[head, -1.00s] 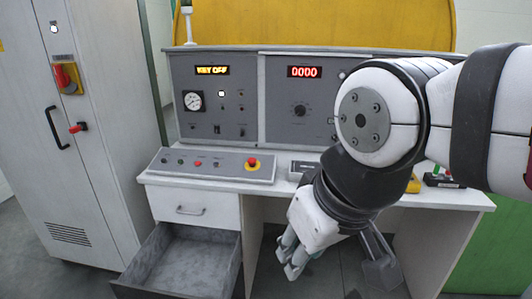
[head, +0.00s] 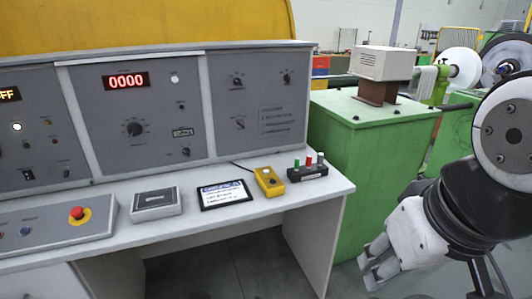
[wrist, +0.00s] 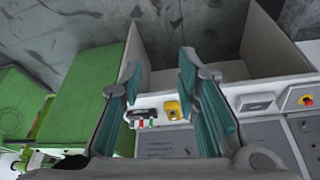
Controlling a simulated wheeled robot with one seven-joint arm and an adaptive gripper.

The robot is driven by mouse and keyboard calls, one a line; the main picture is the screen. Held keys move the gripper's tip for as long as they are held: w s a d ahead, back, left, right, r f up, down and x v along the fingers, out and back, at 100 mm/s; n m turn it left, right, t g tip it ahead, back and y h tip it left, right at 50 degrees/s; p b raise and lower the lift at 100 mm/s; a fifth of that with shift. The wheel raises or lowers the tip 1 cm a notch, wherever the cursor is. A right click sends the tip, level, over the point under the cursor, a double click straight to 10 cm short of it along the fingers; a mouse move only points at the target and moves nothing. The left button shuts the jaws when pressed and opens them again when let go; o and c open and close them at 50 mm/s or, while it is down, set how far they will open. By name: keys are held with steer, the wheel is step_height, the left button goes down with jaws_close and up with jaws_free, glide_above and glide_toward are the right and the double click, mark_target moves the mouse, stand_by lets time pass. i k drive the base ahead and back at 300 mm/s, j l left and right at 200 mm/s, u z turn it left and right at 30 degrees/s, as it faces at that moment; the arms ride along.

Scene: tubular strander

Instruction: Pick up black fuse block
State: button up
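The black fuse block (head: 307,172) stands on the right end of the console's white desk top (head: 225,222). Green, red and white fuses stick up from it. My gripper (head: 371,262) is to the right of the desk, pointing down and left, apart from the block. In the wrist view my gripper (wrist: 160,82) has its two teal-padded fingers wide apart with nothing between them.
A yellow device (head: 268,181) sits just left of the block, then a framed card (head: 225,195) and a grey box (head: 156,204). The instrument panel (head: 140,110) rises behind. A green cabinet (head: 365,140) stands close on the desk's right. Open floor lies below my gripper.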

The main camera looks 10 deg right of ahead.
mark_target(304, 174)
steer(key=z, duration=0.15)
steer(key=i+l+u, duration=0.15)
steer(key=i, duration=0.4)
steer(key=i+u, duration=0.2)
steer(key=i, duration=0.35)
steer(key=i+l+u, duration=0.15)
steer(key=i+l, duration=0.15)
steer(key=i, duration=0.2)
